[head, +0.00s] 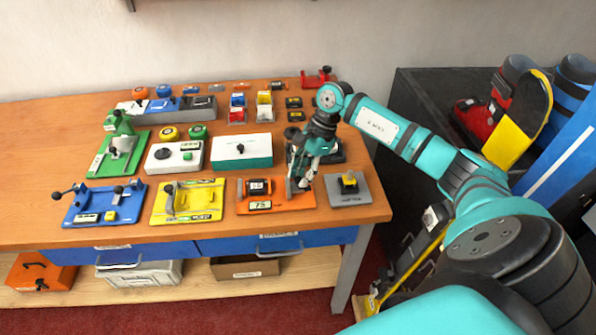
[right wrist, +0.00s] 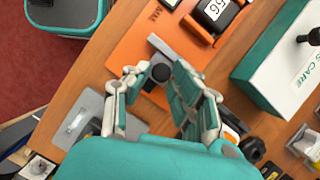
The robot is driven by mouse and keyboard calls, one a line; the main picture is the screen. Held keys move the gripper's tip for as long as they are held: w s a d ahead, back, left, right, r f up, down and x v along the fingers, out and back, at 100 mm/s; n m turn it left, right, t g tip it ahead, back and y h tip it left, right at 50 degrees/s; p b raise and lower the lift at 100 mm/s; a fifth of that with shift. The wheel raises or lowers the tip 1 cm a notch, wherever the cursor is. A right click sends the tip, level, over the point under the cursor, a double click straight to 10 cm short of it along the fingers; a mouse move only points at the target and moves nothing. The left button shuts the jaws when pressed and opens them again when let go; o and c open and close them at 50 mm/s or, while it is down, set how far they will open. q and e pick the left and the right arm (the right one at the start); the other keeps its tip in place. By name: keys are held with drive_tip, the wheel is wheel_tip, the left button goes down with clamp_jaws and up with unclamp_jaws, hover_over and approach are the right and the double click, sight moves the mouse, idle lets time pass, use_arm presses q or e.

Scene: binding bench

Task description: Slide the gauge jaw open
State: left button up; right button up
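The orange gauge (head: 282,203) lies near the front edge of the bench, with a black dial block and a label on its plate. In the right wrist view its orange plate (right wrist: 135,48) carries a grey bar, the jaw (right wrist: 158,44), with a black round knob (right wrist: 160,72) beside it. My right gripper (right wrist: 158,70) reaches down over the right end of the gauge. Its two fingers stand apart, one on each side of the knob, and I see no firm grip on it. The fingers also show in the head view (head: 299,184), partly hiding the jaw. My left gripper is not in view.
A grey plate with a yellow and black knob (head: 349,188) sits just right of the gauge. A yellow fixture (head: 188,201) is to its left, and a white and green box (head: 242,151) behind it. Several small parts stand farther back. Bare wood shows at the left.

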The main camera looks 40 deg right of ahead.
drive_tip(key=o, duration=0.3)
drive_tip(key=shift+s+d, duration=0.1)
drive_tip(key=shift+d, duration=0.05)
drive_tip(key=shift+r, duration=0.1)
drive_tip(key=shift+r, duration=0.35)
drive_tip(key=v, duration=1.1)
drive_tip(key=shift+d, duration=0.2)
